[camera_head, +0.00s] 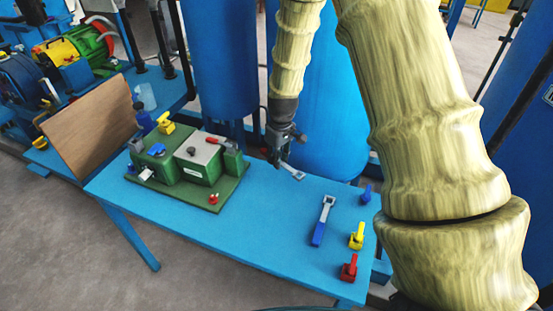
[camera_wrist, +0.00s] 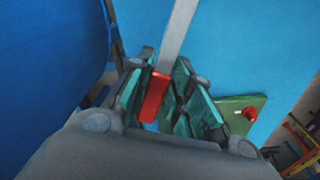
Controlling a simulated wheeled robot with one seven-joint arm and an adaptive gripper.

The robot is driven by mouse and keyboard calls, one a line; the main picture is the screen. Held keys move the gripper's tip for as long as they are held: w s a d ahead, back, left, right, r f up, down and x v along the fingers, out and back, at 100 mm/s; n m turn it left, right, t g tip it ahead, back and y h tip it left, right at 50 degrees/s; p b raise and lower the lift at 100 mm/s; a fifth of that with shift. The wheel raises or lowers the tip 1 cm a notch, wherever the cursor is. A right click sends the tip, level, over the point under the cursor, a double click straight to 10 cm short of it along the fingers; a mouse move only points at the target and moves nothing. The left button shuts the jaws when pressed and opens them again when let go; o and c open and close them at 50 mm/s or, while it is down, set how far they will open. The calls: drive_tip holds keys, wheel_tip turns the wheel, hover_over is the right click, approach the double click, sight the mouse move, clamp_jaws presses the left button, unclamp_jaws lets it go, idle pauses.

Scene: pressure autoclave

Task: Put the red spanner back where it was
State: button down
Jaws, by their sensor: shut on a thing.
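In the wrist view the red spanner (camera_wrist: 153,98) is between the fingers of my gripper (camera_wrist: 165,90), which is shut on its red handle. Its pale metal shaft (camera_wrist: 180,38) points away from the fingers over the blue table. In the head view my gripper (camera_head: 283,158) is above the back part of the blue table (camera_head: 270,230). The metal end of the spanner (camera_head: 292,172) sticks out below it, apparently clear of the tabletop. The red handle is hidden there.
A blue-handled spanner (camera_head: 322,222) lies at the table's right. Small blue (camera_head: 366,194), yellow (camera_head: 357,238) and red (camera_head: 349,268) pieces stand along the right edge. A green apparatus on a board (camera_head: 190,165) fills the left. The front middle is clear. Blue tanks (camera_head: 220,60) stand behind.

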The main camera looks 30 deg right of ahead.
sight(277, 178)
drive_tip(key=shift+a+f+b, duration=0.1)
drive_tip(key=shift+f+b, duration=2.7)
drive_tip(key=shift+f, duration=0.5)
drive_tip(key=shift+f, duration=0.5)
drive_tip(key=shift+s+a+f+b, duration=0.15)
drive_tip(key=shift+s+f+b, duration=0.25)
drive_tip(key=shift+f, duration=0.2)
drive_tip(key=c, duration=1.3)
unclamp_jaws()
drive_tip(key=shift+o, duration=0.5)
drive_tip(key=shift+w+f, duration=0.1)
drive_tip(key=shift+f, duration=0.15)
drive_tip(key=shift+w+r, duration=0.15)
drive_tip(key=shift+r, duration=0.2)
